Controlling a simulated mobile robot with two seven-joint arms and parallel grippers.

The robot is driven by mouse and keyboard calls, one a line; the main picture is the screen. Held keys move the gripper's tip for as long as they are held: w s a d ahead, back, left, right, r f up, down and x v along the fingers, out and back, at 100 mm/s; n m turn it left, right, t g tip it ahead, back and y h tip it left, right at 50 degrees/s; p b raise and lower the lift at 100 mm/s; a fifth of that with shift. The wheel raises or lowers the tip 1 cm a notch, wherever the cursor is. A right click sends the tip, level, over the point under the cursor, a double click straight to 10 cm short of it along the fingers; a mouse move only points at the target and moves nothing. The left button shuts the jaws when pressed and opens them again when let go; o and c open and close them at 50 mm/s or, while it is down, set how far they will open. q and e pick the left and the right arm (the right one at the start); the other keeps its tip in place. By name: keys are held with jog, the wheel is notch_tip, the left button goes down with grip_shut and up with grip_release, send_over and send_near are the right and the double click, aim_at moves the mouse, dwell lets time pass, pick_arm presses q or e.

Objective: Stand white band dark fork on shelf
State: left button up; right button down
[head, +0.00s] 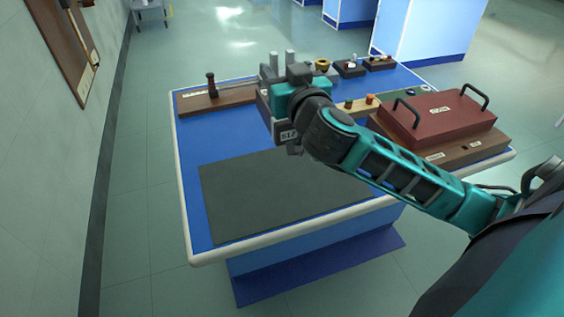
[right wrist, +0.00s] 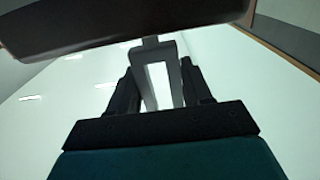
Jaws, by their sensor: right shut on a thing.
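My right gripper (right wrist: 158,78) is shut on a grey two-pronged fork (right wrist: 153,62), which shows between the dark fingers in the right wrist view. I cannot make out a white band on it. In the head view my right gripper (head: 287,92) is over the bench, and my wrist hides most of what it holds. Two grey upright posts (head: 275,61) show just behind it; I cannot tell whether they belong to the held fork. A wooden shelf (head: 216,98) with one dark upright piece (head: 211,85) lies at the back left of the bench. My left gripper is out of view.
A dark mat (head: 280,190) covers the front of the blue bench (head: 190,180) and is clear. A red lidded box (head: 437,118) with two handles stands at the right. Small dark blocks (head: 350,68) stand along the back. A wooden wall board (head: 67,40) hangs at the left.

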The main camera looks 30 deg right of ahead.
notch_tip(320, 180, down, 9)
jog(key=shift+f, duration=0.2)
notch_tip(320, 180, down, 8)
jog(key=b, duration=0.4)
jog(key=shift+f, duration=0.25)
jog(key=shift+f, duration=0.2)
jog(key=shift+c, duration=2.4)
grip_release()
